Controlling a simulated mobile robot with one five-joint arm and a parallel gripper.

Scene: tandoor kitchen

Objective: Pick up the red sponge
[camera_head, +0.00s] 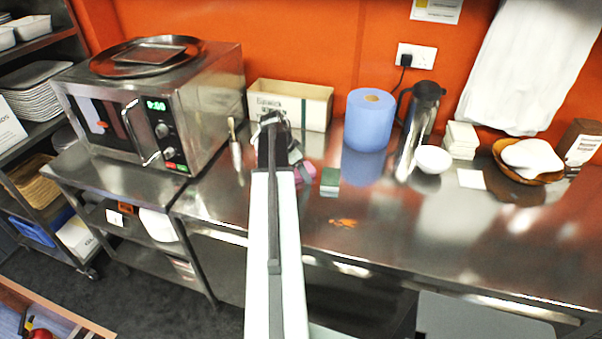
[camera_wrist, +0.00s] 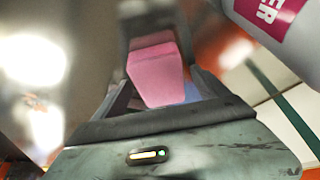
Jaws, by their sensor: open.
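The red sponge (camera_wrist: 158,72), a pinkish-red block, shows in the wrist view in front of my gripper, in the space between its fingers. My gripper (camera_head: 272,130) is open and reaches low over the steel counter (camera_head: 400,225) in the head view. I cannot tell whether the fingers touch the sponge. In the head view my arm covers that spot. A small pink patch (camera_head: 308,169) shows just right of my arm, but I cannot tell what it belongs to.
A grey cylinder with a magenta label (camera_wrist: 272,20) stands close by on the right in the wrist view. A green-and-white block (camera_head: 330,180), a blue paper roll (camera_head: 369,122) and a cream box (camera_head: 310,107) are near my gripper. A microwave (camera_head: 150,115) stands left. The front counter is mostly clear.

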